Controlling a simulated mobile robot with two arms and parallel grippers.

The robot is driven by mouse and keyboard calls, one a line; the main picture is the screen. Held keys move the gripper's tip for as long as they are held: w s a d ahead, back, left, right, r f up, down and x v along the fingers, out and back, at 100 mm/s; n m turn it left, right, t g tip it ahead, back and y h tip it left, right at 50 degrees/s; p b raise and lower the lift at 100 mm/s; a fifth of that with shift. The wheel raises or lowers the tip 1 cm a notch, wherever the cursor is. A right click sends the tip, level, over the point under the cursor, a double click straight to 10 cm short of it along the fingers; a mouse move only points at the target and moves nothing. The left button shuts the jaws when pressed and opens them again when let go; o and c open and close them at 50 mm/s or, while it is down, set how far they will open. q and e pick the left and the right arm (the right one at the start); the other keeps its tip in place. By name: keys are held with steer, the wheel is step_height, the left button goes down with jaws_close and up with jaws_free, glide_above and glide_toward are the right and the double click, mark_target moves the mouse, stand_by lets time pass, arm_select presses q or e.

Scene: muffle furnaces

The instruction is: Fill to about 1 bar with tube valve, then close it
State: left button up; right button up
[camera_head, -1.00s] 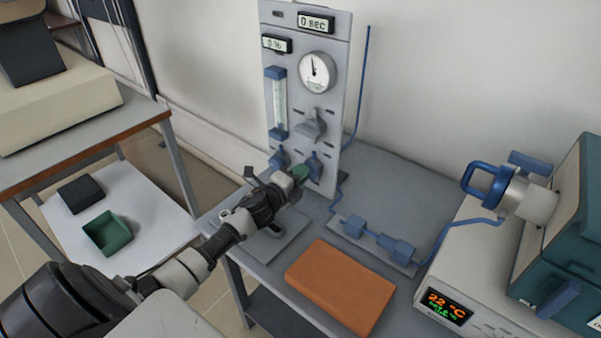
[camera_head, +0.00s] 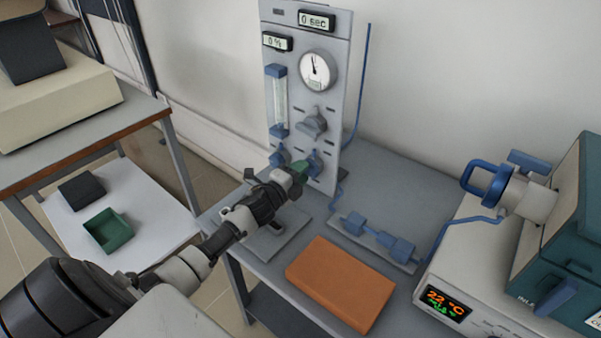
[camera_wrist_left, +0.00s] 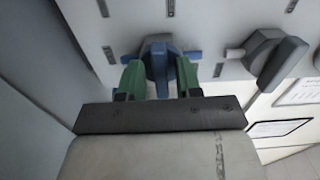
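The grey gas panel (camera_head: 293,105) carries a round gauge (camera_head: 317,70), a grey knob (camera_head: 312,124) below it and two blue valves low down, the left valve (camera_head: 279,157) and the right valve (camera_head: 314,162). My left gripper (camera_head: 299,170) is at the right valve. In the left wrist view, its green fingers (camera_wrist_left: 160,78) stand on both sides of a blue valve handle (camera_wrist_left: 158,62), apart, with the handle between them; firm contact does not show. The grey knob (camera_wrist_left: 270,58) is to the right there. The gauge needle points near the top; its scale is unreadable. My right gripper is not in view.
An orange block (camera_head: 340,284) lies on the grey bench. Blue tubing fittings (camera_head: 378,238) lie right of the panel, beside a furnace (camera_head: 560,230) with a blue-handled flange (camera_head: 490,185).

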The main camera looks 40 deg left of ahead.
arm_select(q)
steer(key=shift+o, duration=0.4)
steer(key=shift+s, duration=0.1)
steer(key=s, duration=1)
steer(key=shift+s+a+b, duration=0.35)
steer(key=shift+a+b, duration=0.05)
steer(key=shift+a, duration=0.05)
